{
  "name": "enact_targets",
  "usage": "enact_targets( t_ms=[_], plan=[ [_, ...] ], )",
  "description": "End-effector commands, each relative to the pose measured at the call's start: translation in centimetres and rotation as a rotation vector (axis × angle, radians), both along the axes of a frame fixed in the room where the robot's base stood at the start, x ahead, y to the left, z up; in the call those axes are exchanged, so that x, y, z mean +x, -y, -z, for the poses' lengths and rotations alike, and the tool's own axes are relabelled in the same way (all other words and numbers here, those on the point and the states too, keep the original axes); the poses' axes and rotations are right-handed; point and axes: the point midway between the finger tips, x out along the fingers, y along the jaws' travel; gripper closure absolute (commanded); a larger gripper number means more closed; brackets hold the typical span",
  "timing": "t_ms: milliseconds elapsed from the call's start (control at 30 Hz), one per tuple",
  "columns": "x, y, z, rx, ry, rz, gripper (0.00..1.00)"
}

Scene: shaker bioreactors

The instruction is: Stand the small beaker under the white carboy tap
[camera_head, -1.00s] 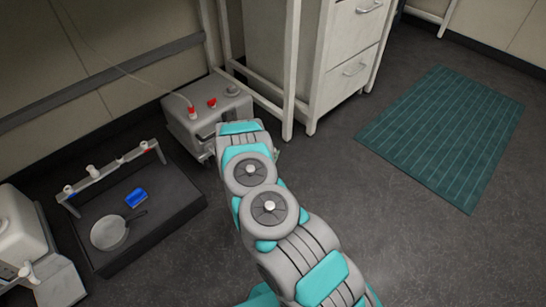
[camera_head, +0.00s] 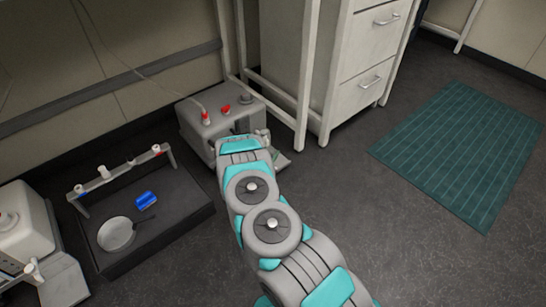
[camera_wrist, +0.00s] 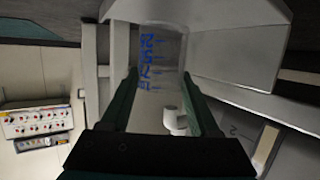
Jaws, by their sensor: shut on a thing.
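My gripper (camera_wrist: 160,80) is shut on a small clear beaker (camera_wrist: 158,58) with blue markings, seen between the two dark green fingers in the wrist view.
A dark tray (camera_head: 180,208) on the floor holds a round pan, a blue block and a rail with fittings. A white drawer cabinet (camera_head: 355,70) stands behind, and a green mat (camera_head: 462,150) lies at right. In the wrist view a large pale surface (camera_wrist: 235,62) is close beyond the beaker.

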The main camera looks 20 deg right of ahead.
Motion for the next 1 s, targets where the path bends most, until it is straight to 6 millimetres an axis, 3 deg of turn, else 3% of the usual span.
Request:
enact_targets(
  t_ms=[300,867,900,1000],
  plan=[
    [2.1,-0.8,0.0,0.001,0.001,-0.001,0.91],
    [1.9,-0.7,1.0,0.001,0.000,0.000,0.91],
    [1.9,-0.7,1.0,0.001,0.000,0.000,0.36],
    [1.9,-0.7,1.0,0.001,0.000,0.000,0.25]
  ],
)
